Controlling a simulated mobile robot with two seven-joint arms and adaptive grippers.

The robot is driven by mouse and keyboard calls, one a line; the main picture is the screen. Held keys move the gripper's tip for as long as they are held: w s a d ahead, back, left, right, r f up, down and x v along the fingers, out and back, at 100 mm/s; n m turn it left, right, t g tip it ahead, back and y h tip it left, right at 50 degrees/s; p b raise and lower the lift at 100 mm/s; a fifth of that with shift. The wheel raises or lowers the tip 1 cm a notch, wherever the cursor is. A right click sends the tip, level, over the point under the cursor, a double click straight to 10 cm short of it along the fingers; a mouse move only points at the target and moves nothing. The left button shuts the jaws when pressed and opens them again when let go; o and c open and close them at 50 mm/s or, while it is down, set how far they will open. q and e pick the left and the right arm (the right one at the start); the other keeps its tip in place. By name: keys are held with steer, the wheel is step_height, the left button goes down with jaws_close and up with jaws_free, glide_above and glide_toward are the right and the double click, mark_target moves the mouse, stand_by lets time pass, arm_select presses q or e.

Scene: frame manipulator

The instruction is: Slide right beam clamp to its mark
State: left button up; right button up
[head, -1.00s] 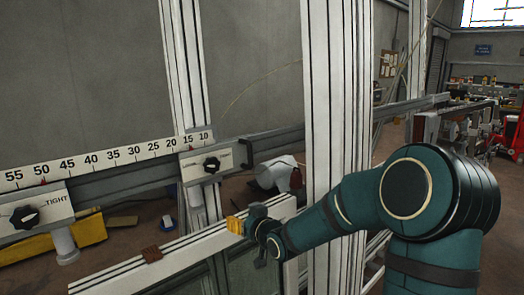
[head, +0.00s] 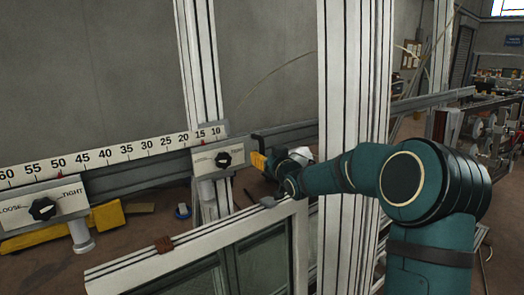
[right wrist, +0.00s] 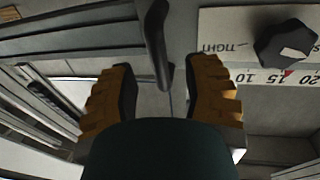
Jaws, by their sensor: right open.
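The right beam clamp is a pale plate (head: 204,161) with a black knob (head: 223,159), on the grey beam below the number scale (head: 130,152). In the right wrist view the knob (right wrist: 286,45) is at upper right, and a red pointer (right wrist: 288,73) shows near 15. A dark bar-like handle (right wrist: 157,50) of the clamp reaches down between my right fingers. My right gripper (right wrist: 160,88) is open, its orange ribbed fingers on either side of the handle with gaps visible. In the head view it (head: 258,161) is just right of the clamp plate. My left gripper is out of view.
The left clamp (head: 42,208), with its own knob, sits near 50 on the scale. A thick upright post (head: 352,90) rises close to my right forearm.

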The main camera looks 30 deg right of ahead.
mark_target(263, 152)
steer(key=shift+w+d, duration=0.2)
steer(key=shift+w, duration=1.45)
jaws_close()
